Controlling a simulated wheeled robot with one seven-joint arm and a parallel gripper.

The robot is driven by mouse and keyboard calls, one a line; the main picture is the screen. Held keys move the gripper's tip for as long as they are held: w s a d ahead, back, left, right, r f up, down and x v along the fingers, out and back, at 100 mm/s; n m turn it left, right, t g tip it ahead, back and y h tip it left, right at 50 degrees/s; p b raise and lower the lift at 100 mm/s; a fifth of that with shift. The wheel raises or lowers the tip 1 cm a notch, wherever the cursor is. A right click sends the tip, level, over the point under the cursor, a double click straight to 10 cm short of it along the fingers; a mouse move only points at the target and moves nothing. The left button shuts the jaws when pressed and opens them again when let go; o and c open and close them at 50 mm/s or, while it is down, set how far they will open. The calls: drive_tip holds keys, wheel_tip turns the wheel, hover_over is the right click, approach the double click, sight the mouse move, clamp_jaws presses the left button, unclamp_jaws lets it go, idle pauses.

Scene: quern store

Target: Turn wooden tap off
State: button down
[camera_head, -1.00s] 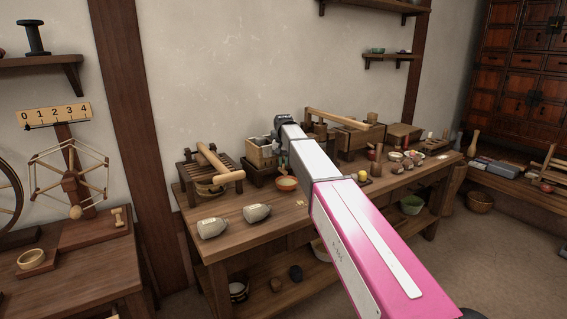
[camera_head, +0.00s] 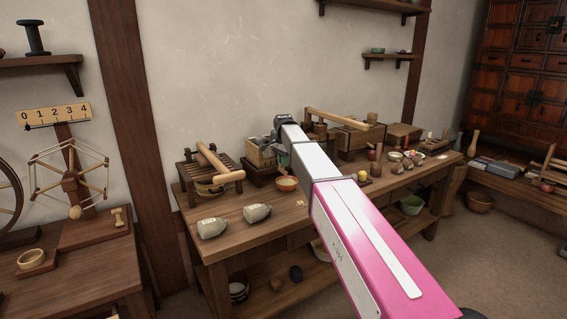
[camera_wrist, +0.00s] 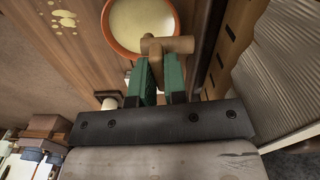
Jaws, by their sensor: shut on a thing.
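The wooden tap (camera_wrist: 168,45) shows in the wrist view as a pale T-shaped piece. It sits at the tips of my gripper's green fingers, beside and partly over the rim of an orange bowl (camera_wrist: 112,43) with cream-coloured contents. My gripper (camera_wrist: 160,62) is shut on the tap. In the head view my gripper (camera_head: 283,158) is mostly hidden by my arm, close to a wooden box (camera_head: 258,154) on the workbench. The bowl (camera_head: 287,185) stands just in front of the box. I cannot make out the tap in the head view.
Two grey-white vessels (camera_head: 257,212) lie at the workbench's (camera_head: 270,234) front left. A slatted wooden press (camera_head: 207,172) stands left of the box. Small bowls, a yellow object (camera_head: 362,176) and wooden tools crowd the right side.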

drive_tip(key=shift+m, duration=0.6)
drive_tip(key=c, duration=1.2)
unclamp_jaws()
drive_tip(key=shift+o, duration=0.2)
drive_tip(key=shift+r, duration=0.1)
wheel_tip(320, 180, up, 11)
drive_tip(key=shift+f, duration=0.2)
